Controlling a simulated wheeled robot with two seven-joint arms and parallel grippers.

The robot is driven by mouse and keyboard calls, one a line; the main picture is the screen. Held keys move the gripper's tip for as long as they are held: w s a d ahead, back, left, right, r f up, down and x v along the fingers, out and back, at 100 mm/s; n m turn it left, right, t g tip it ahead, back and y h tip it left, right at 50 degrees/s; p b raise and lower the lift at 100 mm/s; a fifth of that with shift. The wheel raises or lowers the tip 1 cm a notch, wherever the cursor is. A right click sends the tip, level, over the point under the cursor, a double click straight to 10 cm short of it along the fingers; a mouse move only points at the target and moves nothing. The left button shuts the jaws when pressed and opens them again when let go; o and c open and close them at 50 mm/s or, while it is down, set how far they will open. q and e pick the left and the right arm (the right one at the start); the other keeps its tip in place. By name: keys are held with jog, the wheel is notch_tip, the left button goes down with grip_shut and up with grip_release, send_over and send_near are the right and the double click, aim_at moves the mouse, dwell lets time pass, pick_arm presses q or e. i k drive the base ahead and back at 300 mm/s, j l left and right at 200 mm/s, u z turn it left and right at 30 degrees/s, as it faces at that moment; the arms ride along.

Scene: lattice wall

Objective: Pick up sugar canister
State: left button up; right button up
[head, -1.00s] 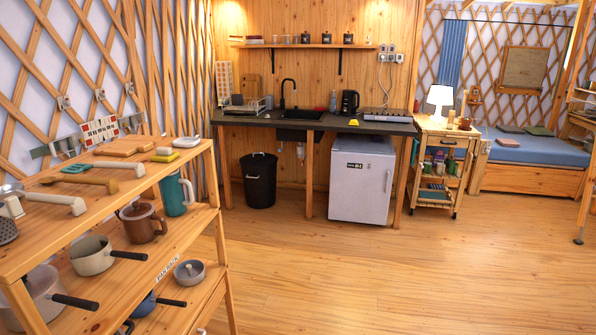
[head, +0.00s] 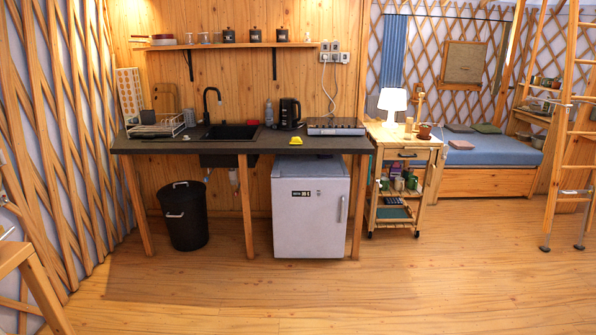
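Three dark canisters with pale labels stand in a row on the wooden wall shelf (head: 215,45) above the counter: a left canister (head: 228,35), a middle canister (head: 256,35) and a right canister (head: 283,35). The labels are too small to read, so I cannot tell which one is the sugar canister. Neither of my grippers is in view. Nothing touches the canisters.
Below is a dark counter (head: 190,145) with a sink (head: 230,132), a kettle (head: 289,113) and a hob (head: 335,127). Under it stand a black bin (head: 183,215) and a white fridge (head: 310,213). A trolley (head: 405,160) stands to the right. The floor (head: 290,290) in front is clear.

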aim_at(282, 36)
jog(key=i+z, duration=0.15)
jog(key=i, duration=0.3)
jog(key=i+j+z, duration=0.15)
jog(key=i, duration=0.3)
jog(key=i+j+z, duration=0.15)
jog(key=i, duration=0.3)
jog(key=i+j+z, duration=0.15)
jog(key=i, duration=0.3)
